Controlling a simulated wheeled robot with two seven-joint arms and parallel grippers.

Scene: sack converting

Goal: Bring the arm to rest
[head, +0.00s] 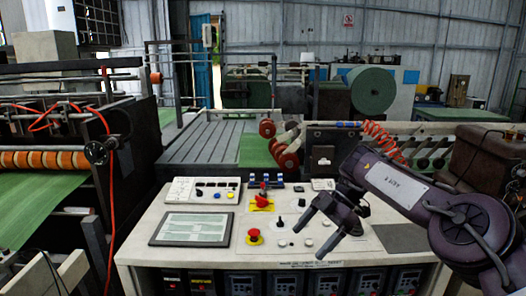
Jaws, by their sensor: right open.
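My right arm comes in from the right side of the head view. Its gripper (318,234) is open and empty, and its dark fingers point down and left above the right part of the control desk (151,222). Small round buttons and a black knob lie just left of and under the fingers. I cannot tell how high the fingertips are above the panel. My left gripper is not in view.
Machines with green sheet (38,212) stand left, and a large green roll (373,90) stands behind.

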